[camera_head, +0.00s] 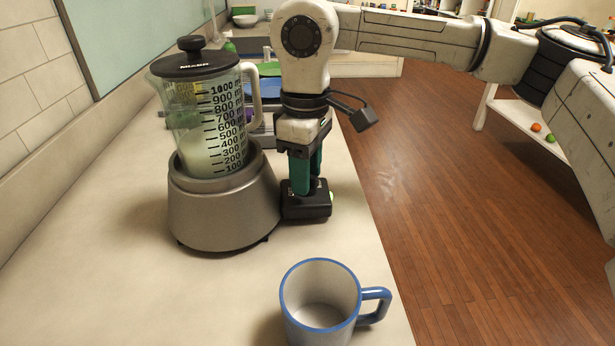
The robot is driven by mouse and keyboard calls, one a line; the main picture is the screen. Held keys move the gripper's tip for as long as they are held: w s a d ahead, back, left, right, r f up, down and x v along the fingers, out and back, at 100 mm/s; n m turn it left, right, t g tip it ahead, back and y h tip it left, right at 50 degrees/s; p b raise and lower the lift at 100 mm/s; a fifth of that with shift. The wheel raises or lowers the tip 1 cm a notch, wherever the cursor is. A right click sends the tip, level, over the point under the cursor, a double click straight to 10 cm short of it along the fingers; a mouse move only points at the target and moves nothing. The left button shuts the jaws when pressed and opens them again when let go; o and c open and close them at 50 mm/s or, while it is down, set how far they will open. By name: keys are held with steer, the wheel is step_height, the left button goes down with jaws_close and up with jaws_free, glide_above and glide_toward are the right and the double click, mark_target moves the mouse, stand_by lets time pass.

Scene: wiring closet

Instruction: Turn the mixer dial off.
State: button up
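The mixer (222,205) stands on the counter, with a wide grey base and a clear measuring jug (205,125) on top under a black lid. The jug holds some whitish liquid. A small black box (306,206) sits against the right side of the base, with a light green spot at its right edge. My gripper (305,185) points straight down over this box, its green fingers at the box's top. The dial cannot be made out clearly; the fingers cover the top of the box. Whether the fingers are closed on anything there is hidden.
A white mug (320,300) with a blue rim and handle stands on the counter in front. Green and blue items (266,86) lie behind my arm, and a bowl (245,20) is farther back. The tiled wall borders the counter's left; wooden floor (440,200) lies right.

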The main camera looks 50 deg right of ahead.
steer(key=o, duration=0.3)
steer(key=shift+o, duration=0.2)
step_height(320, 180, up, 6)
steer(key=p, duration=0.4)
step_height(320, 180, up, 11)
steer(key=shift+p, duration=0.45)
steer(key=shift+f, duration=0.1)
stand_by(0.4)
